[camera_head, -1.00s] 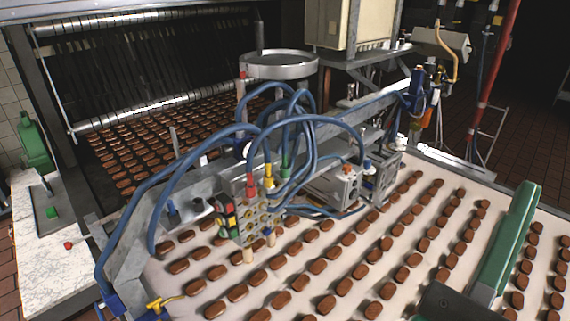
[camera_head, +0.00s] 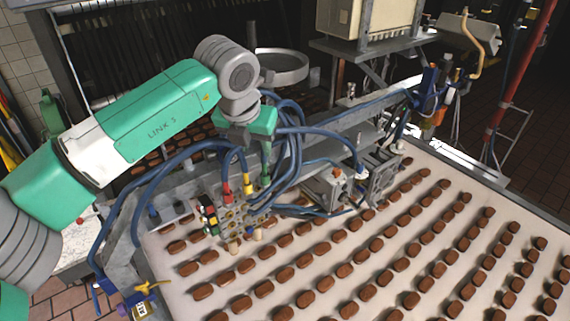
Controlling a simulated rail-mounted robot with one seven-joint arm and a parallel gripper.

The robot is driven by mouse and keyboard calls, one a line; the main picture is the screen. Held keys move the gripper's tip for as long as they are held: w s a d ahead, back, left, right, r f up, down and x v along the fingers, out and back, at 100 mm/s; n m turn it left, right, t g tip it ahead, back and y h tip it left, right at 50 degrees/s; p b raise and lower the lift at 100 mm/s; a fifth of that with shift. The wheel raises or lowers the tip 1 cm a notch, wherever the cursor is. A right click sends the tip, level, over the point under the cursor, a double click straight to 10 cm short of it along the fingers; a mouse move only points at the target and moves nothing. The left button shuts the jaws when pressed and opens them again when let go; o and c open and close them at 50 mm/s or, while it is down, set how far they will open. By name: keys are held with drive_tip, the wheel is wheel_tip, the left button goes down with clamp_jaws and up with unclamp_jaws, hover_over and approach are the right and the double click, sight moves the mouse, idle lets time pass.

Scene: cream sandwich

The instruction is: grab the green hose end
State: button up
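The green hose end (camera_head: 265,171) stands upright at the right of a row of coloured hose ends on the valve block (camera_head: 243,215). A yellow hose end (camera_head: 248,186) and a red hose end (camera_head: 227,193) are to its left. My green and grey arm reaches in from the left. My gripper (camera_head: 262,141) points down directly above the green hose end, close to it or touching it. The fingers are small and dark among the hoses, so I cannot tell whether they are open or shut, or on the hose.
Blue hoses (camera_head: 291,140) loop close around my gripper, mainly on its right. A metal beam (camera_head: 335,117) runs behind the block. A white conveyor (camera_head: 400,240) with rows of brown sweets lies in front. A round metal pan (camera_head: 283,66) stands behind.

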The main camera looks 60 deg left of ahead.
sight(264, 163)
drive_tip(key=shift+w+d+p+x, duration=0.15)
drive_tip(key=shift+p+x, duration=0.15)
drive_tip(key=shift+x, duration=1.65)
drive_tip(key=shift+w+d+p+x, duration=0.15)
drive_tip(key=shift+p+x, duration=0.15)
drive_tip(key=shift+x, duration=1.65)
clamp_jaws()
